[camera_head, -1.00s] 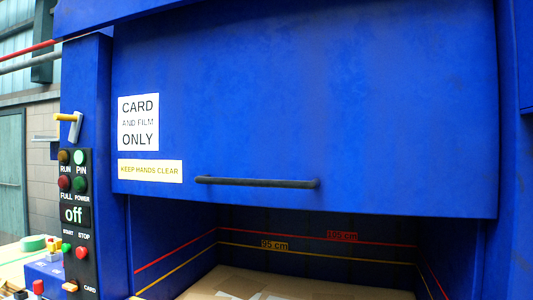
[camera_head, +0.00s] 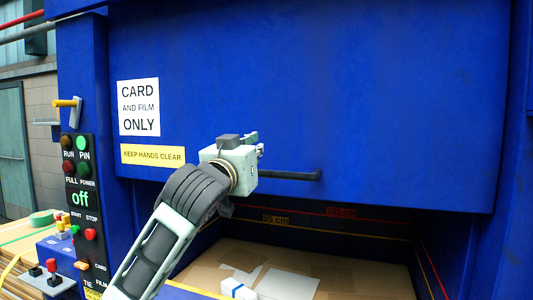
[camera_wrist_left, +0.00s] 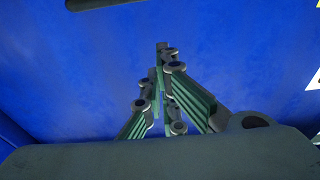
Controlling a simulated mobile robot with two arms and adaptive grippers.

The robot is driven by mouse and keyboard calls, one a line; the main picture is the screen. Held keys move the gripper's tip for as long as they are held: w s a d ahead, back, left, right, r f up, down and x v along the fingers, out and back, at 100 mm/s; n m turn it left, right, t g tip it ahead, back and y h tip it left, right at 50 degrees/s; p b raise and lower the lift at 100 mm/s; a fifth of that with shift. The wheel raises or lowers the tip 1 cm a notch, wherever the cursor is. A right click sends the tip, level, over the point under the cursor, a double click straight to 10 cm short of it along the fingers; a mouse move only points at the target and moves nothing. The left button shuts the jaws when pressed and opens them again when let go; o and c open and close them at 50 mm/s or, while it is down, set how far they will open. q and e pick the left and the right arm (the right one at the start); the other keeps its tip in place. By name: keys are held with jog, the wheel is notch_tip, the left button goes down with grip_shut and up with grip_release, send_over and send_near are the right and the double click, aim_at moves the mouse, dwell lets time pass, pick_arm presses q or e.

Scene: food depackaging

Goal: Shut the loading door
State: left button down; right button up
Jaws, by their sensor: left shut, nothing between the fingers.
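The loading door (camera_head: 380,90) is a big blue panel with a black bar handle (camera_head: 290,175) near its lower edge. It is partly raised, with a dark opening below it. My left gripper (camera_head: 252,140) is in front of the door's lower part and hides the left part of the handle. In the left wrist view the fingers (camera_wrist_left: 163,60) are shut with nothing between them, facing the blue panel. A dark bar, likely the handle (camera_wrist_left: 100,3), shows at the top edge there. Whether the gripper touches the door is unclear. My right gripper is out of view.
The chamber below the door holds flattened cardboard (camera_head: 340,275), white sheets and a small white-and-blue item (camera_head: 238,289).

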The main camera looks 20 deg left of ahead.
pick_arm(q)
jog(key=w+r+p, duration=0.2)
jog(key=w+p, duration=0.3)
jog(key=w, duration=0.4)
jog(key=f, duration=0.2)
jog(key=s+f+p, duration=0.1)
jog(key=f, duration=0.2)
jog(key=shift+d+p, duration=0.15)
jog(key=shift+p, duration=0.15)
notch_tip(320, 180, down, 46)
jog(key=b, duration=2.7)
jog(key=shift+s+f, duration=0.15)
jog(key=shift+s, duration=0.05)
